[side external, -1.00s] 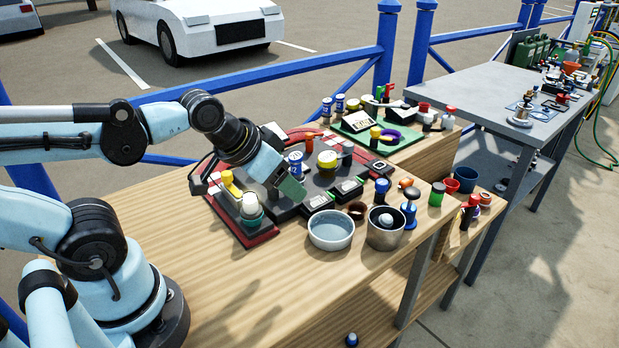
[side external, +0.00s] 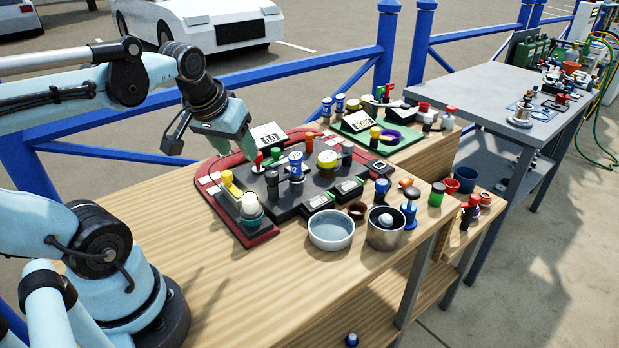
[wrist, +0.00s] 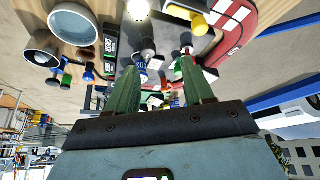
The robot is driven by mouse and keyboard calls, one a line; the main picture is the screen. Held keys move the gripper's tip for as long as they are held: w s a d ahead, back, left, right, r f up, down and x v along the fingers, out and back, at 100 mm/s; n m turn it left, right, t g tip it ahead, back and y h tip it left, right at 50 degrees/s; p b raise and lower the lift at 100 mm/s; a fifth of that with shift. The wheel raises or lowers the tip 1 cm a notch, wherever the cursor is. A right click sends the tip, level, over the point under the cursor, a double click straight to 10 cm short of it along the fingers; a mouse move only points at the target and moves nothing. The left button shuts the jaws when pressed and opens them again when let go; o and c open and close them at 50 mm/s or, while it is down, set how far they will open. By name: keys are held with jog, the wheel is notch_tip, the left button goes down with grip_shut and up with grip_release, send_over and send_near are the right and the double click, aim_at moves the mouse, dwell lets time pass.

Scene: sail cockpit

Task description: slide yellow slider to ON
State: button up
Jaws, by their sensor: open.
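A yellow slider handle (side external: 230,184) stands at the left end of a dark board with a red border (side external: 262,234). What looks like the same yellow part (wrist: 198,24) shows near the top of the wrist view. Its ON marking is not readable. My gripper (side external: 246,148) is above the back left of the board, apart from the yellow handle and to its upper right. In the wrist view its two green fingers (wrist: 158,66) are spread, with nothing held between them.
A white knob (side external: 249,205) is close beside the yellow handle. Red, blue and yellow-topped controls crowd the board. A bowl (side external: 331,230) and a metal cup (side external: 385,229) stand in front. Bare wood lies to the front left. A blue railing (side external: 300,69) runs behind.

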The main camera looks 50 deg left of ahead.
aim_at(226, 173)
jog(key=s+a+r+n+g, duration=0.2)
jog(key=s+a+n, duration=0.1)
jog(key=a, duration=0.2)
jog(key=shift+y, duration=0.3)
jog(key=shift+d+x, duration=0.15)
jog(key=shift+x, duration=2.9)
jog(key=shift+d+x, duration=0.15)
jog(key=shift+x, duration=2.85)
jog(key=shift+w, duration=0.1)
grip_shut()
